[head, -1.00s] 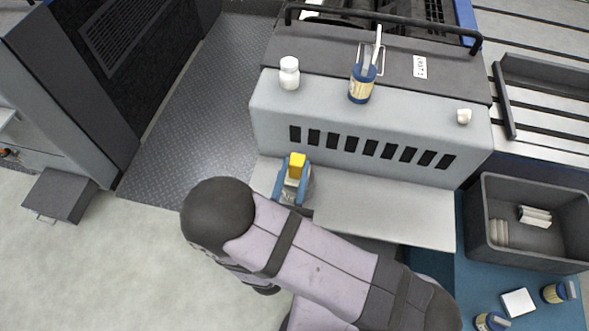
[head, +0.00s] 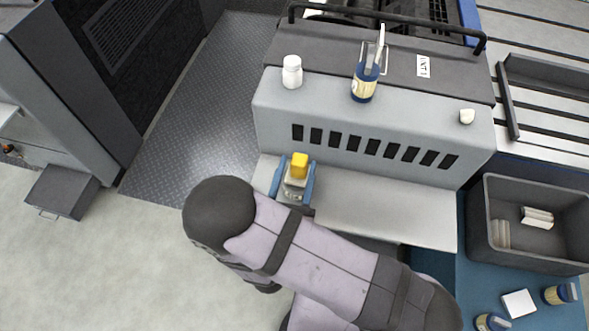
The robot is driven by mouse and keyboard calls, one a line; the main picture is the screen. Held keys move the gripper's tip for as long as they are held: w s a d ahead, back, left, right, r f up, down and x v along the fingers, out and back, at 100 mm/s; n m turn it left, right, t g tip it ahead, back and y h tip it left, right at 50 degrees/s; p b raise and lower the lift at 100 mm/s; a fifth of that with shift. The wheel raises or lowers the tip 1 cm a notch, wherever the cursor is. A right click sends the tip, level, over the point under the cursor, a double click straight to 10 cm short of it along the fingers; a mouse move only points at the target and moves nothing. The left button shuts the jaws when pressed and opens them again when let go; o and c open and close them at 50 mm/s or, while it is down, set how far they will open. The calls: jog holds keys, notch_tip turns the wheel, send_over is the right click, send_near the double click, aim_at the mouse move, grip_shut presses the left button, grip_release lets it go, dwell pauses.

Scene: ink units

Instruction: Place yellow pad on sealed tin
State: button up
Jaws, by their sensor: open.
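The yellow pad (head: 299,166) sits on top of a small pale grey and beige thing (head: 294,187), which looks like the tin, on the light shelf at the foot of the grey machine. My gripper (head: 293,180) has its two blue fingers apart, one on each side of the pad and the thing under it. The fingers look clear of the pad. The lower part of the tin is partly hidden by my gripper and arm, so I cannot see its base.
A white bottle (head: 292,72), a blue-and-cream container (head: 365,80) with a tool in it and a small white lump (head: 467,116) stand on the machine's ledge. A dark bin (head: 486,210) stands at right. The shelf (head: 390,205) right of my gripper is clear.

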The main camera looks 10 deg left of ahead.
aim_at(297, 168)
jog(key=shift+s+f+b, duration=0.1)
jog(key=shift+s+b, duration=0.25)
jog(key=shift+s, duration=0.25)
jog(key=s+b, duration=0.1)
jog(key=s, duration=0.2)
jog(key=shift+s, duration=0.25)
notch_tip(297, 168, up, 7)
jog(key=shift+s, duration=0.15)
